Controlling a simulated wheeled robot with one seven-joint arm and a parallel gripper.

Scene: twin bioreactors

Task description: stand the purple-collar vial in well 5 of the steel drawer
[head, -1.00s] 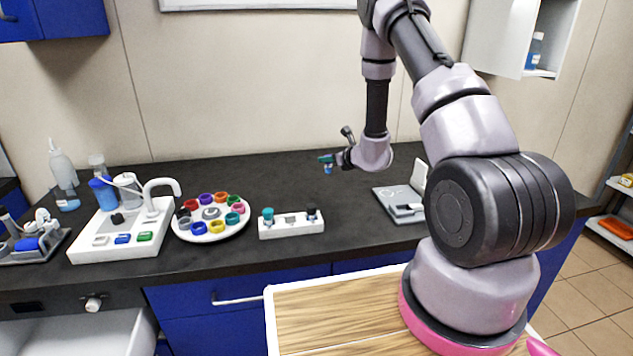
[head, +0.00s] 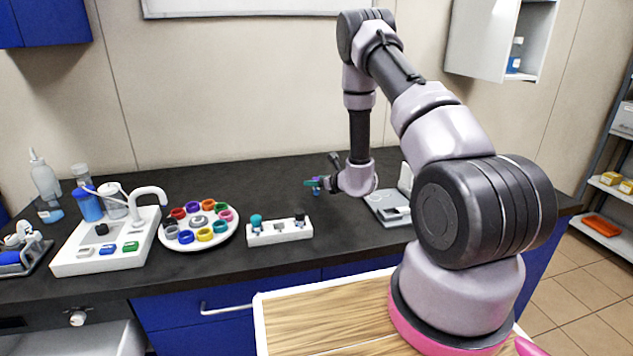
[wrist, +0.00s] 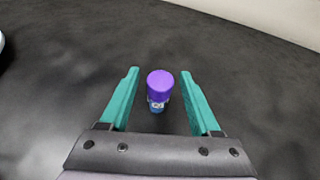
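The purple-collar vial (wrist: 160,86) shows in the wrist view, purple on top with a pale blue body below. It lies between the two teal fingers of my gripper (wrist: 159,74), with dark gaps on both sides. My gripper is open. In the head view my gripper (head: 315,184) is above the dark counter, right of the white block, with small purple and blue patches of the vial at its fingers. Whether the vial rests on the counter is unclear. I cannot pick out the steel drawer or its well 5 for certain.
A white block (head: 279,232) holding a teal-topped and a dark-topped piece stands at the counter's front. Left of it are a round tray (head: 207,243) of coloured rings and a white station (head: 75,262). A grey device (head: 390,209) sits right of my gripper. The counter behind is clear.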

